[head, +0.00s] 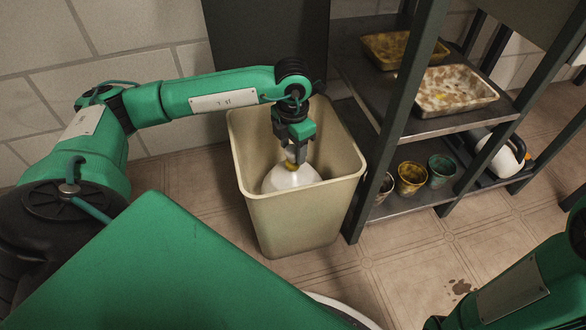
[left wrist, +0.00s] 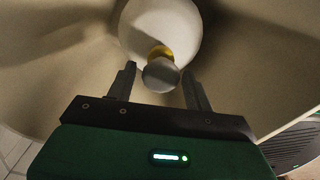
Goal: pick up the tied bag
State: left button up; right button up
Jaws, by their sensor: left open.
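The tied bag (head: 290,178) is white with a yellow tie and sits inside a beige bin (head: 300,215). In the left wrist view the bag (left wrist: 168,30) shows as a round white body, with a yellow band (left wrist: 160,52) and a pale rounded knot (left wrist: 160,75) nearest me. My left gripper (head: 293,150) reaches down into the bin just above the bag. In the left wrist view its open fingers (left wrist: 160,88) stand on either side of the knot, with gaps visible on both sides. My right arm shows at the lower right, but its gripper fingers are not visible.
A dark metal rack (head: 390,130) stands right of the bin. It holds trays (head: 455,90), several small pots (head: 411,177) and a white and black container (head: 498,152). A tiled wall is behind the bin. The floor in front of the rack is clear, with a dark stain (head: 461,287).

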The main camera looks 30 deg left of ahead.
aim_at(287, 174)
pick_arm(q)
jog(key=shift+f+b, duration=1.35)
jog(key=shift+f, duration=0.6)
grip_shut()
jog(key=shift+r, duration=0.15)
